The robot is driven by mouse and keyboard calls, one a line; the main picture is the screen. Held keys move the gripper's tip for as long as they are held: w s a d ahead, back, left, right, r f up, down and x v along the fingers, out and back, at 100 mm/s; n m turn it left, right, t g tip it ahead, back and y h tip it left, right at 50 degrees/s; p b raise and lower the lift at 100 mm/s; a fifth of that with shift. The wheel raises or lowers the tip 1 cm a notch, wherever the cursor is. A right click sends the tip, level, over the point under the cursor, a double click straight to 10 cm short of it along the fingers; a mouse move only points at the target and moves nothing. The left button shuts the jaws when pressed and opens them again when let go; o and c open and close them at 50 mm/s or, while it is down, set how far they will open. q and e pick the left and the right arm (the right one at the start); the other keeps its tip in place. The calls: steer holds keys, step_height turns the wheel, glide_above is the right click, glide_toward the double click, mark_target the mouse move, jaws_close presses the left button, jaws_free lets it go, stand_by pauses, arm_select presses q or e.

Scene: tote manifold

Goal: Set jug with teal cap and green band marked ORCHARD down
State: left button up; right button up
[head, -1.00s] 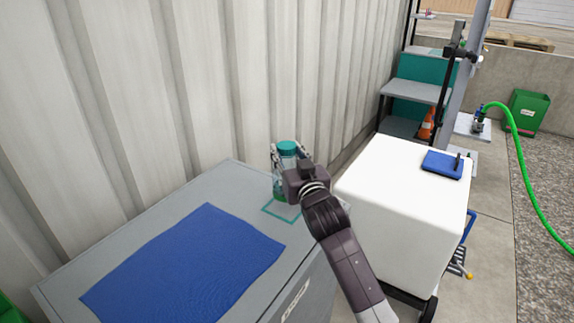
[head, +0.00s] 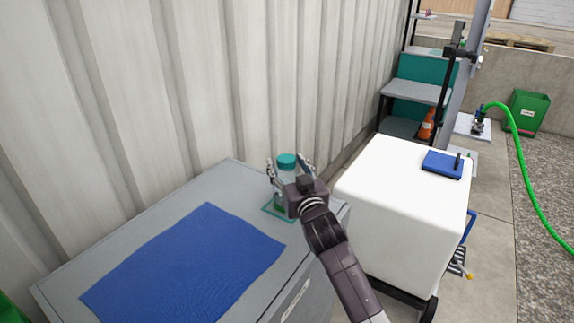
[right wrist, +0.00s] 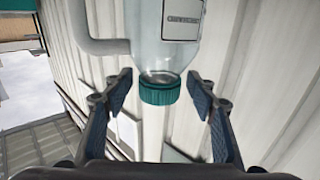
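The jug with the teal cap (head: 286,161) stands upright on the grey cabinet top (head: 165,210), at a teal outlined square (head: 268,209). A bit of green shows low on its clear body. The right wrist view shows it upside down, with its cap (right wrist: 160,91), handle and a label whose word I cannot read surely. My right gripper (head: 287,170) has one finger on each side of the jug. In the right wrist view, clear gaps show between the fingers and the cap, so it is open. My wrist hides the jug's lower front. My left gripper is out of view.
A blue mat (head: 185,265) covers much of the cabinet top. A corrugated wall (head: 200,90) rises close behind. A white block-shaped container (head: 400,205) with a blue item (head: 442,164) on top stands to the right. Steps and a green hose (head: 535,170) are farther off.

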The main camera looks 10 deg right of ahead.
steer(key=shift+r, duration=0.2)
steer(key=shift+s+p, duration=0.2)
steer(key=shift+p, duration=0.1)
steer(key=s+p, duration=0.5)
steer(key=s, duration=0.6)
steer(key=shift+s+d, duration=0.3)
steer(key=shift+d, duration=0.15)
